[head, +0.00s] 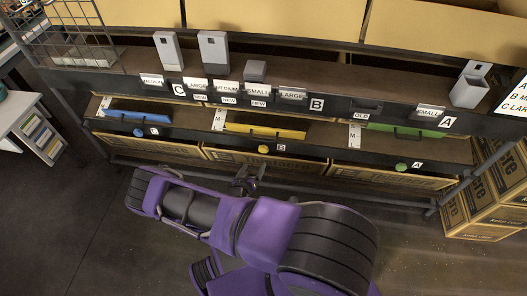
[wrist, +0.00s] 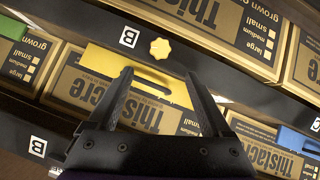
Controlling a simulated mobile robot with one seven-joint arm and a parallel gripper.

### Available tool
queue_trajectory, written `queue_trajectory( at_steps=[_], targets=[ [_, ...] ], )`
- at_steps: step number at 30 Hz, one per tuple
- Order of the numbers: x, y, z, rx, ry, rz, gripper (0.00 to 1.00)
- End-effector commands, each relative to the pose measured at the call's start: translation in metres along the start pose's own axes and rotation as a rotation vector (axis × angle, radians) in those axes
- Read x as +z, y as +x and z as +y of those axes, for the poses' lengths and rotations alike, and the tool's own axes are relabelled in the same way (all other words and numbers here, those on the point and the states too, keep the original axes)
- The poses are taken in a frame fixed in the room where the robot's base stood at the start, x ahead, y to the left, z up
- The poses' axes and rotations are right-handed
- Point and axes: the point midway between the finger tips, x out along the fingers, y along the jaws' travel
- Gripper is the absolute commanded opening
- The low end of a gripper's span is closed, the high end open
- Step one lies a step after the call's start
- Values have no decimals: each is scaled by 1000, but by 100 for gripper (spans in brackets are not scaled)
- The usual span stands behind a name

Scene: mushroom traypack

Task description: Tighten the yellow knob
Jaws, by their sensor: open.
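The yellow knob (head: 236,149) sits on the dark rail below the yellow drawer (head: 265,131), in the middle of the rack in the head view. In the wrist view, which looks turned over, the knob (wrist: 160,48) is a small lobed disc just beyond the fingertips. My gripper (head: 248,180) is in front of the rack, lower than the knob in the head view. In the wrist view my gripper (wrist: 158,74) is open and empty, its two dark fingers apart and not touching the knob.
A blue knob (head: 138,132) and a green knob (head: 401,167) are on the same rail. Cardboard boxes (head: 264,162) fill the shelf below. More boxes (head: 488,195) stand at the right. A white shelf unit (head: 25,120) is at the left. The floor at lower left is clear.

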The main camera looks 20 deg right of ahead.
Motion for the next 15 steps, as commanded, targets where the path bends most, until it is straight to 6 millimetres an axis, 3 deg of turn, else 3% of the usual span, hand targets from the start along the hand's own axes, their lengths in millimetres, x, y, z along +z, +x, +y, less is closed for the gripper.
queue_trajectory(
  at_steps=[9, 15],
  targets=[
    [2, 73, 0, 0, 2, 2, 84],
    [1, 110, -1, -2, 1, 2, 84]
  ],
)
